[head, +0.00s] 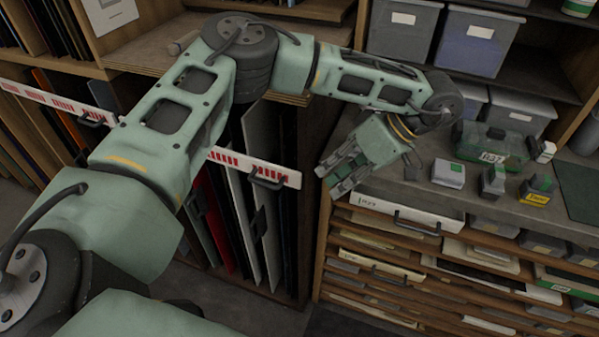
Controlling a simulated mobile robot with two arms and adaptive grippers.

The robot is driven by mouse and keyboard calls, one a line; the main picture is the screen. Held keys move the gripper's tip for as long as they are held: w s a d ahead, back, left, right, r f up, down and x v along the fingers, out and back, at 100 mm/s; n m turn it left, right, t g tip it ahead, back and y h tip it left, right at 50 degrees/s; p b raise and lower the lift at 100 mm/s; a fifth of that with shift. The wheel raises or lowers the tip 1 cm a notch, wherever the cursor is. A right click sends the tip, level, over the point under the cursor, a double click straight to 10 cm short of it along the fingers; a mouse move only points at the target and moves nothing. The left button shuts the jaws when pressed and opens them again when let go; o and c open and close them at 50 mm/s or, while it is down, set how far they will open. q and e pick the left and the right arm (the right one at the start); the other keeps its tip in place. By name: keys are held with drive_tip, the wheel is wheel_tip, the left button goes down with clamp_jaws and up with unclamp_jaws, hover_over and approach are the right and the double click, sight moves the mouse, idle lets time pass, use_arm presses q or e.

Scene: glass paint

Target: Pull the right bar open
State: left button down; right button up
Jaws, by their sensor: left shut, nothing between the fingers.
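A white bar with red stripes, the right bar (236,163), runs across the front of a rack of upright sheets. Its right end is near the rack's right side, and its left part is hidden behind my left arm. A black handle (268,181) is on it. A similar striped bar (45,97) with a black handle (93,118) shows at the left. My left gripper (335,181) is shut and empty, to the right of the right bar's end and apart from the handle. My right gripper is not in view.
A drawer cabinet (392,214) with a worktop stands right of the rack, close to my left gripper. Small boxes (448,173) and a green case (487,146) lie on the worktop. Grey bins (478,42) fill the shelf behind. Some floor (232,294) shows below the rack.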

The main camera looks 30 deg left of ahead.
use_arm(q)
drive_tip(key=s+a+f+p, duration=0.2)
drive_tip(key=a+f, duration=0.4)
drive_tip(key=shift+s+a, duration=0.2)
drive_tip(key=shift+a, duration=0.2)
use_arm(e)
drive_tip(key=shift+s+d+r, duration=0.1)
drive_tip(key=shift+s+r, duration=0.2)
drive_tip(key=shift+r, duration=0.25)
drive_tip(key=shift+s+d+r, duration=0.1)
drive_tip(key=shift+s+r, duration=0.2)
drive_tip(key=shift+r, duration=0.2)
use_arm(q)
drive_tip(key=shift+s+f, duration=0.1)
drive_tip(key=shift+s, duration=0.05)
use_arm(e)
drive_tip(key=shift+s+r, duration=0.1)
